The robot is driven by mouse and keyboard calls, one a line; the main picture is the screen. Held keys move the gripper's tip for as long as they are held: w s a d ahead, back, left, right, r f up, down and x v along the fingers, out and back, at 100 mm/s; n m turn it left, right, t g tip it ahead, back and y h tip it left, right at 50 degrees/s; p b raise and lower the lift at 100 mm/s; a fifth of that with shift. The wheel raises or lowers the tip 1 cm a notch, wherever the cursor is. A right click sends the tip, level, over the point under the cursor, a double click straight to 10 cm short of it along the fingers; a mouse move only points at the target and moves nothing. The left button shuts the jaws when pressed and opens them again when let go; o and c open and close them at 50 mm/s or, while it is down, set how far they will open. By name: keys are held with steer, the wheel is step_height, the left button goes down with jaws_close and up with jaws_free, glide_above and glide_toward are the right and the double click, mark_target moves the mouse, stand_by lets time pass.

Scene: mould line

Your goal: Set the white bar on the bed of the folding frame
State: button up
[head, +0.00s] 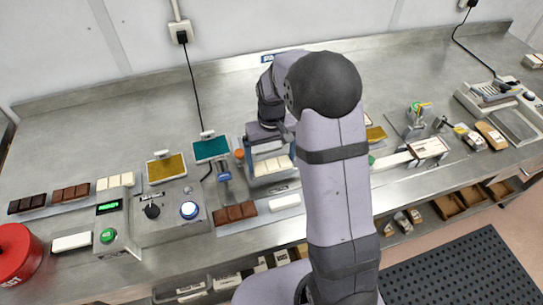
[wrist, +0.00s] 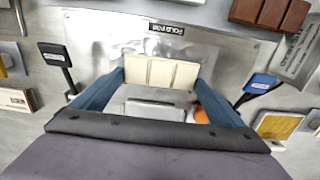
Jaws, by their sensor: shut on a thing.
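My gripper (wrist: 160,78) is shut on a segmented white bar (wrist: 161,72), one blue-grey finger at each end. In the head view the white bar (head: 272,165) shows just below my gripper (head: 270,152). The folding frame's metal plate (wrist: 95,35), with a dark label strip, lies beneath the bar. A pale grey block (wrist: 155,111) and an orange knob (wrist: 201,115) show between the fingers. I cannot tell whether the bar touches the bed. My arm hides the frame's right part in the head view.
A blue-handled lever (wrist: 260,84) and a black-handled one (wrist: 55,56) flank the plate. A brown bar (head: 235,212) and a white block (head: 285,202) lie at the near edge. A control box (head: 170,213) and teal panel (head: 211,149) stand left. The back of the bench is clear.

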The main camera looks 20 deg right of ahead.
steer(key=o, duration=0.8)
steer(key=shift+c, duration=0.2)
steer(key=shift+r+b, duration=0.1)
steer(key=shift+b, duration=0.35)
